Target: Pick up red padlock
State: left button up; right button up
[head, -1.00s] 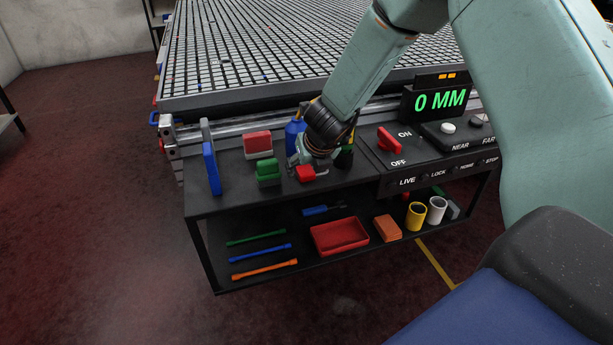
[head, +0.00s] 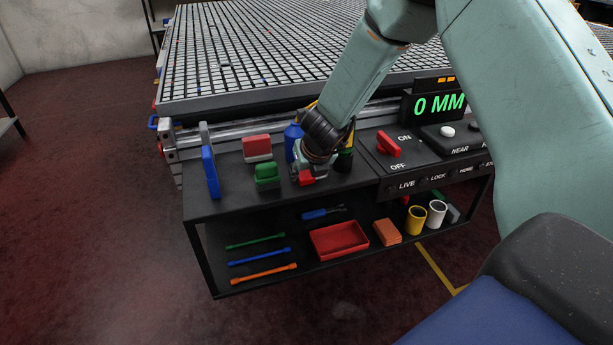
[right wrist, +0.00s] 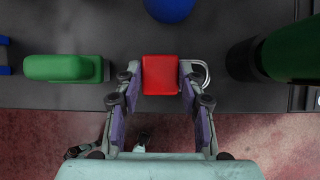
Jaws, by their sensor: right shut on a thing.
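The red padlock (right wrist: 160,75) is a small red block with a metal shackle on its right side in the right wrist view. It lies on the black top shelf of the bench, and it also shows in the head view (head: 306,179). My right gripper (right wrist: 160,80) is shut on the padlock, one finger against each side of its body. In the head view my right gripper (head: 308,174) covers most of the padlock from above. I cannot tell whether the padlock is clear of the shelf. My left gripper is not in view.
A green block-like item (head: 267,175) stands left of the padlock, with a red-and-white block (head: 257,148) behind it. A blue bottle (head: 291,140) and a dark green item (right wrist: 290,50) stand close by. The control panel (head: 385,165) is on the right. A red tray (head: 340,239) sits below.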

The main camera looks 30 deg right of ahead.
aim_at(304, 173)
jog(key=shift+c, duration=1.2)
jog(key=shift+r, duration=0.1)
notch_tip(304, 173, up, 10)
jog(key=p, duration=0.7)
jog(key=shift+f, duration=0.2)
notch_tip(304, 173, down, 10)
jog(key=b, duration=0.7)
jog(key=shift+f, duration=0.2)
jog(key=v, duration=0.2)
jog(key=shift+w+r+p, duration=0.1)
jog(key=shift+r+p, duration=0.2)
jog(key=shift+r, duration=0.05)
jog(key=shift+s+a+r, duration=0.1)
jog(key=shift+s+r, duration=0.2)
jog(key=shift+r, duration=0.1)
jog(key=shift+f, duration=0.1)
